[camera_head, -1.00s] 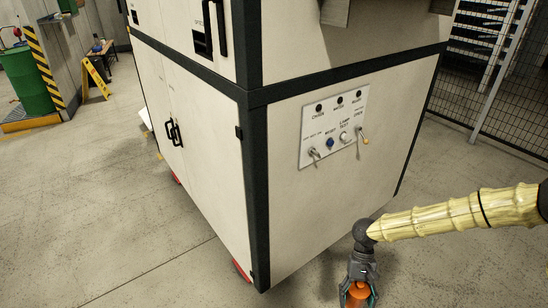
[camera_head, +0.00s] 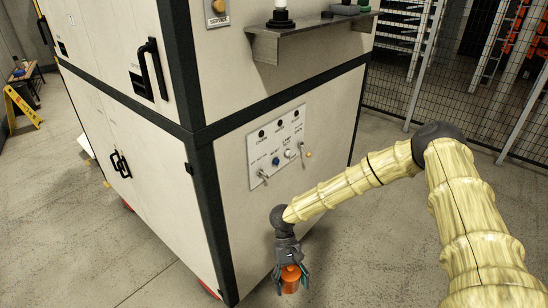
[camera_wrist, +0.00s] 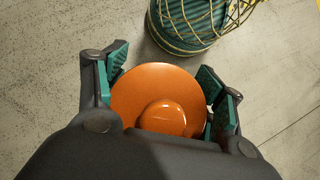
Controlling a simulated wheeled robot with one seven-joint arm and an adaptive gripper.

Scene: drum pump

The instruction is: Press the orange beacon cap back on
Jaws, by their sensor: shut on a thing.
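The orange beacon cap (camera_head: 290,279) is held in my gripper (camera_head: 291,284), low over the floor in front of the cabinet. In the wrist view the cap (camera_wrist: 150,92) is a round orange dome with a smaller raised knob, and the green pads of my gripper (camera_wrist: 160,95) close on it from both sides. A dark round base with a pale upright part (camera_head: 281,14) stands on the cabinet's shelf at the top of the head view; its top is cut off. I cannot tell whether it is the beacon.
A metal shelf (camera_head: 310,38) juts from the cabinet above a switch panel (camera_head: 276,147). A green ribbed object with yellow wire (camera_wrist: 190,22) is on the floor in the wrist view. A mesh fence (camera_head: 480,75) stands at the right. Open floor lies between.

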